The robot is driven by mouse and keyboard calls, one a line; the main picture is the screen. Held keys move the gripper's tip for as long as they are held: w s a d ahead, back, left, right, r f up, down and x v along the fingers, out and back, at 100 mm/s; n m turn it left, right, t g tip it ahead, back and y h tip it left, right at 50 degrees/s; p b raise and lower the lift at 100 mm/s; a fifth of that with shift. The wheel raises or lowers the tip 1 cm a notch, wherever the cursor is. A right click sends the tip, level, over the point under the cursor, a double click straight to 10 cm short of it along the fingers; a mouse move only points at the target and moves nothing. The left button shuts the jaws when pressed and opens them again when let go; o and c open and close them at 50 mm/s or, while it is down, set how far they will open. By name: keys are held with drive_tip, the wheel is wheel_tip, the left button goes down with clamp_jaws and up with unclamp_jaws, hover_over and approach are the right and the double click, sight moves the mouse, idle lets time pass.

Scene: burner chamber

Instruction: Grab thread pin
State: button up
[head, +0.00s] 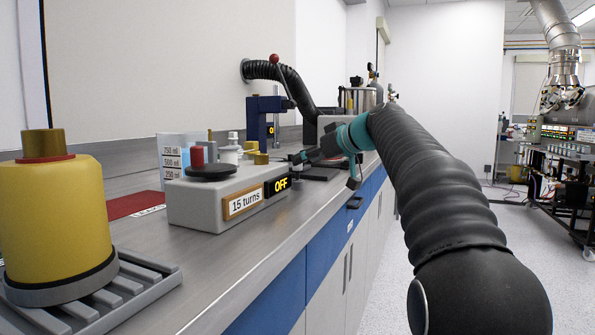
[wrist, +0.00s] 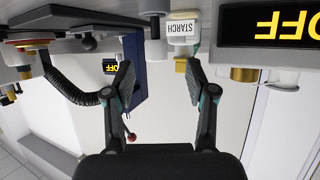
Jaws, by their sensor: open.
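My gripper (head: 300,157) reaches over the counter beside the OFF end of the grey box in the head view. In the wrist view, which is upside down, its two fingers (wrist: 160,78) are spread apart with nothing held between them. A grey metal cylinder (wrist: 153,26) and a white jar labelled STARCH (wrist: 181,28) stand beyond the fingertips. A brass piece (head: 261,159) sits by the box in the head view. I cannot tell for certain which small part is the thread pin; the arm hides some of the counter behind the gripper.
The grey box (head: 195,208) marked "15 turns" carries a dark dial. A yellow canister (head: 60,220) stands on a slatted rack at the left. A blue stand (head: 256,118) and black hose (head: 290,78) are behind. The counter's front strip is clear.

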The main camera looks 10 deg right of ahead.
sight(297, 174)
drive_tip(key=x, duration=0.5)
drive_tip(key=shift+w+d+p, duration=0.1)
drive_tip(key=shift+d+p, duration=0.15)
drive_tip(key=shift+p, duration=0.05)
clamp_jaws()
